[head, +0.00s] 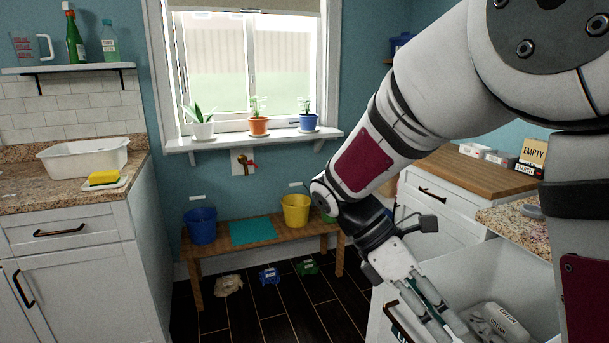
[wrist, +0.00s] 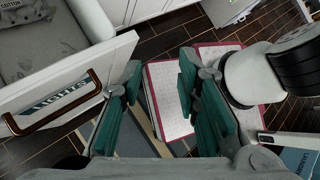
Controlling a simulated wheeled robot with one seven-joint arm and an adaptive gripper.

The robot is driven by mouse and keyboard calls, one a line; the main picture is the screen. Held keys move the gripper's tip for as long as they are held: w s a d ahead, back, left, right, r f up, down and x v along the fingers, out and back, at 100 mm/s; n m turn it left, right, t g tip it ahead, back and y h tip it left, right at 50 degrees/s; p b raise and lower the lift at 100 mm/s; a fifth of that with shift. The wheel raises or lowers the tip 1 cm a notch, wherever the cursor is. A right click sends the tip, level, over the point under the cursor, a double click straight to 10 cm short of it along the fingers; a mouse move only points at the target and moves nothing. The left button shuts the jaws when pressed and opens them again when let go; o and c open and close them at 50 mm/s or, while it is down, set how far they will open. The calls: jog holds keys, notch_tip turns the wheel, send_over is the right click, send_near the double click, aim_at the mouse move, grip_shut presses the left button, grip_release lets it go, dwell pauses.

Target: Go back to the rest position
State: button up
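My gripper (head: 432,308) hangs low on the right of the head view, in front of an open white drawer (head: 535,290). In the wrist view my gripper (wrist: 158,75) shows two teal-padded fingers standing apart, with nothing held between them. The drawer front (wrist: 95,65), with a dark handle (wrist: 62,108) and a label, lies just left of the fingers. I cannot tell whether the gripper touches it. My arm is stretched forward and down across the right half of the head view.
A white bundle marked COTTON (head: 497,325) lies in the open drawer. A wooden bench (head: 270,232) with buckets stands under the window. A counter (head: 55,190) with a white basin (head: 85,158) is at left. Dark floor (head: 320,300) is partly clear.

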jog(key=s+r+m+t+y, duration=0.2)
jog(key=s+m+t+y, duration=0.2)
jog(key=s+m, duration=0.45)
jog(key=s+r+m+t+y, duration=0.2)
jog(key=s+m+t+y, duration=0.15)
jog(key=s+m, duration=0.55)
notch_tip(320, 180, up, 14)
jog(key=t+p, duration=0.2)
jog(key=p, duration=1)
jog(key=shift+s+a+f+n+p, duration=0.15)
jog(key=shift+s+n+p, duration=0.1)
jog(key=shift+n+p, duration=0.1)
